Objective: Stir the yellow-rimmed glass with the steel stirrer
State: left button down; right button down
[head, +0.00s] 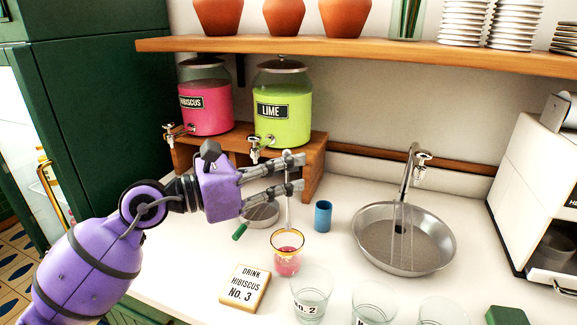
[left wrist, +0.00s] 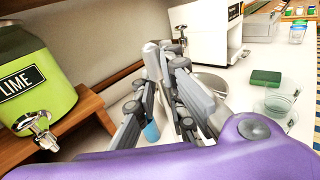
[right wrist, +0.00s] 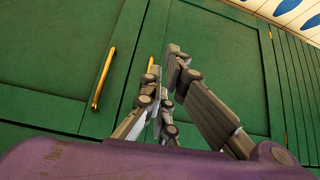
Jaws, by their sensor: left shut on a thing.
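The yellow-rimmed glass (head: 287,259) stands upright on the white counter with pink liquid in it. My left gripper (head: 296,174) is shut on the steel stirrer (head: 288,212), above and behind the glass. The stirrer hangs about upright, its lower end at the glass's mouth. How deep it reaches I cannot tell. My right gripper (right wrist: 166,62) faces green cabinet doors, away from the counter. Whether its fingers meet is unclear.
A sign reading "Drink hibiscus No. 3" (head: 244,288) lies left of the glass. Clear glasses (head: 311,296) stand close in front and right. A blue cup (head: 323,216), a strainer with green handle (head: 262,217) and a sink (head: 403,241) are nearby. Dispensers (head: 283,112) stand behind.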

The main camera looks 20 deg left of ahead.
aim_at(287, 219)
pick_arm(q)
notch_tip(287, 219, down, 3)
jog(key=shift+r+b, duration=0.2)
jog(key=shift+b, duration=0.45)
jog(key=shift+f+b, duration=0.75)
jog(key=shift+f, duration=0.55)
notch_tip(287, 219, down, 2)
jog(key=shift+b, duration=0.65)
jog(key=shift+f+b, duration=0.8)
jog(key=shift+f, duration=0.6)
